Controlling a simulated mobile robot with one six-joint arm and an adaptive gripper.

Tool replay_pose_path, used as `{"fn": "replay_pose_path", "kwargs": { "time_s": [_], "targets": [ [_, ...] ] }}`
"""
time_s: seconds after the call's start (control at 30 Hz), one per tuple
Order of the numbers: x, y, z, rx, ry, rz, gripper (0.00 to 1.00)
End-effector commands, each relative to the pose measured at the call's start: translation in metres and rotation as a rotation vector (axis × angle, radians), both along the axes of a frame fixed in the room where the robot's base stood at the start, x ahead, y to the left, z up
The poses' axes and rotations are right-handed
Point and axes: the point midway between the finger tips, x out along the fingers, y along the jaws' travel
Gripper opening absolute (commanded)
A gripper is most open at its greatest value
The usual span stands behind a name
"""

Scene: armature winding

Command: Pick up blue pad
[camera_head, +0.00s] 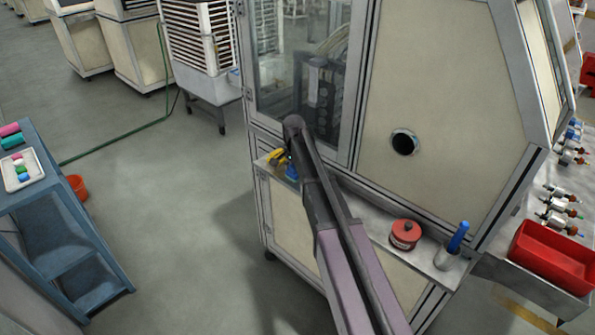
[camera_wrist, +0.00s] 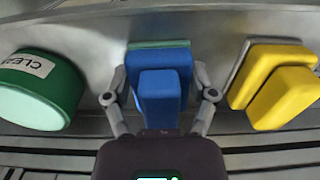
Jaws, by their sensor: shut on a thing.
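The blue pad (camera_wrist: 161,84) sits in the middle of the wrist view, on the grey metal ledge. It has a raised blue grip block and a thin green layer along its far edge. My gripper (camera_wrist: 160,97) has one finger against each side of the pad and is shut on it. The pad appears to be still at the ledge; I cannot tell whether it is lifted. In the head view the blue pad (camera_head: 292,172) shows only in part, beside my arm, at the left end of the machine's ledge. My gripper is mostly hidden there.
A yellow pad (camera_wrist: 275,85) stands close on the right and a green round tin labelled CLEAN (camera_wrist: 42,90) on the left. Along the ledge are a red tin (camera_head: 405,235) and a blue-handled tool in a cup (camera_head: 450,250). The machine wall (camera_head: 440,110) rises behind.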

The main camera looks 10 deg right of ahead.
Motion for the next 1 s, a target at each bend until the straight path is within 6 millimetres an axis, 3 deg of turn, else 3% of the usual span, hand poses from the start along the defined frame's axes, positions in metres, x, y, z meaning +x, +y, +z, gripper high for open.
{"fn": "replay_pose_path", "kwargs": {
  "time_s": [0.47, 1.0],
  "targets": [
    [-0.002, 0.002, 0.008, 0.000, 0.000, 0.000, 0.22],
    [-0.002, 0.003, 0.056, 0.000, 0.000, -0.001, 0.22]
  ]
}}
